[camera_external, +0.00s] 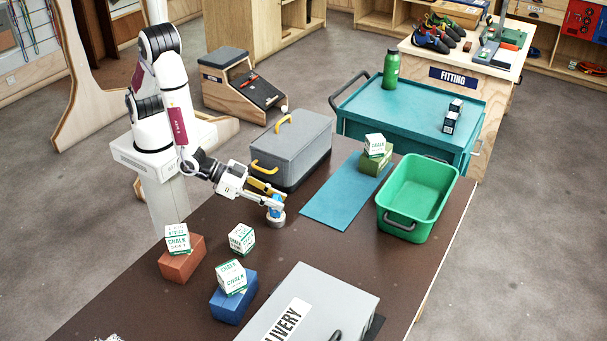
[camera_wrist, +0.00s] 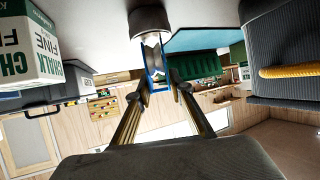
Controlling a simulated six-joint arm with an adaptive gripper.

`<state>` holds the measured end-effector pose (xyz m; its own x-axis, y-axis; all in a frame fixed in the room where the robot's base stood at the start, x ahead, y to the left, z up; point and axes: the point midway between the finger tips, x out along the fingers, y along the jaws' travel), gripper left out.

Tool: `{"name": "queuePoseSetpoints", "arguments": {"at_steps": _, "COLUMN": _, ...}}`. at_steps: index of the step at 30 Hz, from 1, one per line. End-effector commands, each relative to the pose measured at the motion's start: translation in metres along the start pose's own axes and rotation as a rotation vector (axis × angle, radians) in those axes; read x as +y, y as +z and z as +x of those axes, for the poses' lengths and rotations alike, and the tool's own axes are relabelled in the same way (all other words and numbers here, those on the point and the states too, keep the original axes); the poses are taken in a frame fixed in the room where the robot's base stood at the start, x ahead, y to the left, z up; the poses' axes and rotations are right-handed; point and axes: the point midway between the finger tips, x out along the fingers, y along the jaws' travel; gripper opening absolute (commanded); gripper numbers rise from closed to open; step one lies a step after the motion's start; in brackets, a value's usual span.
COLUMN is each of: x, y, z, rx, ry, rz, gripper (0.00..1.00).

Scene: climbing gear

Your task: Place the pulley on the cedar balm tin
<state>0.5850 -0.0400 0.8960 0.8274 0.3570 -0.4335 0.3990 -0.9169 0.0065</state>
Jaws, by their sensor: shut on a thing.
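My gripper (camera_external: 272,196) is shut on the blue pulley (camera_external: 275,210), one finger on each side of it. In the wrist view, which looks upside down, my two fingers (camera_wrist: 159,82) close on the pulley's blue side plates (camera_wrist: 155,66), with a silvery wheel between them. The round grey cedar balm tin (camera_external: 276,221) stands on the brown table directly below the pulley. The tin (camera_wrist: 150,21) also shows in the wrist view, right at the pulley's end. The pulley is upright over the tin and appears to meet it; whether it rests on it I cannot tell.
A grey case with yellow handles (camera_external: 292,148) stands close behind my gripper. A blue mat (camera_external: 335,200) lies to the right, with a green tub (camera_external: 415,200) beyond. A chalk box (camera_external: 242,239) stands nearer, left of the tin. A grey delivery box (camera_external: 335,300) is in front.

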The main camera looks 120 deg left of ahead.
Motion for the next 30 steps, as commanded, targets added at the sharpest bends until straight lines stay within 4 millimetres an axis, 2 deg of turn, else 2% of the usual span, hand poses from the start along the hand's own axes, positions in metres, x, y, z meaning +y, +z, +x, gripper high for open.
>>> {"name": "queuePoseSetpoints", "arguments": {"at_steps": 4, "x": 0.0, "y": 0.003, "z": 0.001, "rx": 0.0, "ry": 0.0, "rz": 0.0, "gripper": 0.0}}
{"name": "queuePoseSetpoints", "arguments": {"at_steps": 5, "x": 0.0, "y": 0.003, "z": 0.001, "rx": 0.0, "ry": 0.0, "rz": 0.0, "gripper": 0.29}}
{"name": "queuePoseSetpoints", "arguments": {"at_steps": 6, "x": 0.0, "y": 0.003, "z": 0.001, "rx": 0.0, "ry": 0.0, "rz": 0.0, "gripper": 0.38}}
{"name": "queuePoseSetpoints", "arguments": {"at_steps": 22, "x": 0.0, "y": -0.001, "z": 0.0, "rx": 0.0, "ry": 0.0, "rz": 0.0, "gripper": 0.38}}
{"name": "queuePoseSetpoints", "arguments": {"at_steps": 30, "x": 0.001, "y": -0.001, "z": -0.026, "rx": 0.0, "ry": 0.003, "rz": 0.001, "gripper": 0.38}}
